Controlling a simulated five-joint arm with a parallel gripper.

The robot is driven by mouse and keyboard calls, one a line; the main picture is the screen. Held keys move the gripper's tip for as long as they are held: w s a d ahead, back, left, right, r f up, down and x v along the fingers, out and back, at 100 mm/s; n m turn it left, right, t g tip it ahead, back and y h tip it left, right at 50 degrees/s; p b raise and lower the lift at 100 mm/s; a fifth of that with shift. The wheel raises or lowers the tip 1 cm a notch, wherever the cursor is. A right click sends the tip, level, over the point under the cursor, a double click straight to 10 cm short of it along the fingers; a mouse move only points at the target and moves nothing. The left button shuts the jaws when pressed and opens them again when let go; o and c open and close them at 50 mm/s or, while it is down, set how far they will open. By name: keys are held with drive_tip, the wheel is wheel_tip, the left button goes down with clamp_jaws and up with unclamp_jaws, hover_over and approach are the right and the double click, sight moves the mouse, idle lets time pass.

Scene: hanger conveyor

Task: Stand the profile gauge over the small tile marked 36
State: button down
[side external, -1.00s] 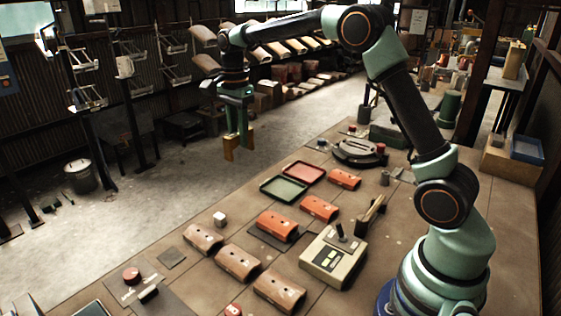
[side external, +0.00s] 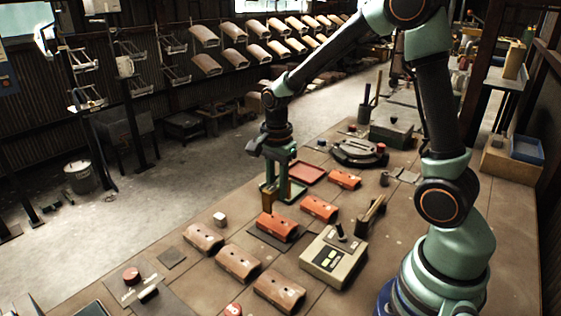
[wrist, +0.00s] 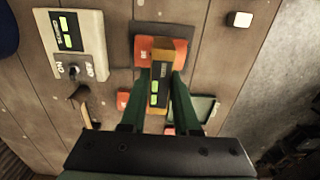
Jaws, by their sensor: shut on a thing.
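The brass-coloured profile gauge (side external: 268,198) is held upright in my gripper (side external: 284,186). In the wrist view the gauge (wrist: 163,57) sits between the two green fingers, with a small green-lit display on it. An orange tile (side external: 277,226) lies on a dark mat just below and in front of the gauge. In the wrist view the gauge partly covers this tile (wrist: 142,47). The gauge appears above the tile, apart from it. Two more orange tiles, the middle one (side external: 319,208) and the far one (side external: 344,179), lie nearby. Tile numbers are not legible.
Several brown tiles (side external: 238,262) lie toward the front. A grey box with a switch (side external: 333,257) stands right of the mat. A white cube (side external: 220,219) is to the left.

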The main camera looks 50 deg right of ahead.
sight(277, 219)
drive_tip(key=shift+f, duration=1.9)
drive_tip(key=shift+f, duration=1.75)
drive_tip(key=c, duration=0.6)
unclamp_jaws()
drive_tip(key=shift+o, duration=0.2)
wheel_tip(277, 219, up, 12)
idle(0.9)
